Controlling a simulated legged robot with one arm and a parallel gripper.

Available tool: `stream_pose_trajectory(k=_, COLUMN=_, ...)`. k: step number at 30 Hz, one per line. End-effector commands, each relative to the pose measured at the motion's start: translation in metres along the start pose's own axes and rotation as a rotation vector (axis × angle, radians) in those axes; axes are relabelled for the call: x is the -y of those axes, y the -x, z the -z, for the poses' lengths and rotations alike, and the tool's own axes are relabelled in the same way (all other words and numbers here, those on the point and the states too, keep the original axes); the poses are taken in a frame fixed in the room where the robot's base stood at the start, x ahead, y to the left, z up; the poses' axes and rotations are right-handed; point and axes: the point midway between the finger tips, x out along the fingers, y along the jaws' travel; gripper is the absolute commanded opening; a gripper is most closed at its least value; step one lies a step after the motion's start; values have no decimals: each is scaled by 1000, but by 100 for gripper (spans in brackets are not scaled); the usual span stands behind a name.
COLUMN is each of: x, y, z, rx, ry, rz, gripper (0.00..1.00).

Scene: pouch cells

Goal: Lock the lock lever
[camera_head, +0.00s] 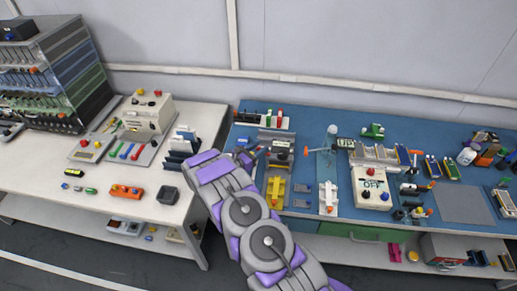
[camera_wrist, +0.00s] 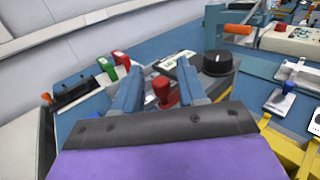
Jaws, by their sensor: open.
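A lever with a red knob (camera_wrist: 162,88) stands upright on a dark grey device in the wrist view. I take it for the lock lever, but no label confirms this. My gripper (camera_wrist: 158,68) is open, with its two blue-grey fingers on either side of the red knob; I cannot tell whether either touches it. The lever's base is partly hidden by my gripper. In the head view my gripper (camera_head: 252,154) is at the left part of the blue bench, beside the grey device (camera_head: 280,151), and the fingers are too small to make out.
A black round knob (camera_wrist: 217,63) stands close to the right finger. Red and green handles (camera_wrist: 113,67) stand behind to the left. A yellow fixture (camera_head: 275,190) is in front of the device. An orange-handled part (camera_head: 310,150) is to the right.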

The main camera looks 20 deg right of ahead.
Motion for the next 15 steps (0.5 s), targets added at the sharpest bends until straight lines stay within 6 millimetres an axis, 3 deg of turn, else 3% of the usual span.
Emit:
stream_pose_trajectory(k=7, x=0, y=-1, z=0, rx=0, ry=0, rz=0, gripper=41)
stream_pose_trajectory(k=15, x=0, y=-1, z=0, rx=1, ry=-1, rz=0, gripper=16)
